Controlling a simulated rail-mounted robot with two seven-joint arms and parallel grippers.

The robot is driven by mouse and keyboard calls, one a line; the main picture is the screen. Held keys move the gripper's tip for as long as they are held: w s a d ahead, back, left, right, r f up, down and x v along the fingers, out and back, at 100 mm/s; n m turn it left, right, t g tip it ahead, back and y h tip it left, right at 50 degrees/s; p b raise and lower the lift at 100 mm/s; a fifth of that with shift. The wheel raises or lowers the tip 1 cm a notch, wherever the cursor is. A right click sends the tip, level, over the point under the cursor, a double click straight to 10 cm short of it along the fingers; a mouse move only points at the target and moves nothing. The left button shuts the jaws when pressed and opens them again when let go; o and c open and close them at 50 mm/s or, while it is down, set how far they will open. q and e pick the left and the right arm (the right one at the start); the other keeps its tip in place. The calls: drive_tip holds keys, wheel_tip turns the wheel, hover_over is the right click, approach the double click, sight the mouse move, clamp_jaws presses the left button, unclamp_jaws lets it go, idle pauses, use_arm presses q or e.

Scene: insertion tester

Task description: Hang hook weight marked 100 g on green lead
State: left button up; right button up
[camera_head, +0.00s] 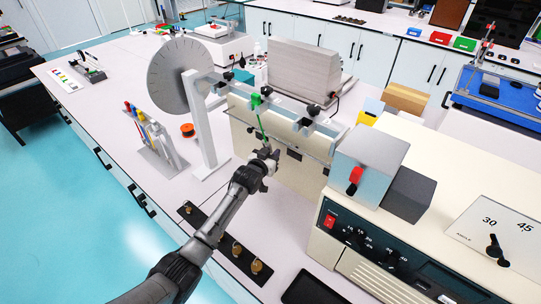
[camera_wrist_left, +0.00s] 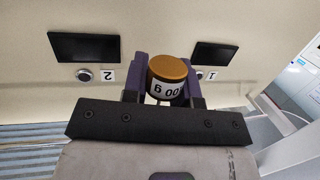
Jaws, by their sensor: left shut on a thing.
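My left gripper (camera_head: 266,156) is in front of the tester's cream panel, shut on a brass-topped hook weight (camera_wrist_left: 168,70). The weight's white label is upside down in the left wrist view; "00 g" can be read, and the first digit is not clear. The gripper hides most of the weight in the head view, and its hook cannot be made out. The green lead (camera_head: 260,124) hangs from a green clamp (camera_head: 256,99) on the upper bar, slightly slanted. Its lower end is close to the gripper; I cannot tell whether it touches the weight. My right gripper is out of view.
A black weight rack (camera_head: 219,244) with several brass weights lies on the bench. The angle-dial disc (camera_head: 181,76) and white post (camera_head: 201,125) stand left of the gripper. Two dark displays (camera_wrist_left: 84,47) are on the panel.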

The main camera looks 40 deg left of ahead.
use_arm(q)
drive_tip(key=shift+w+f, duration=0.1)
drive_tip(key=o, duration=1)
drive_tip(key=shift+o, duration=0.2)
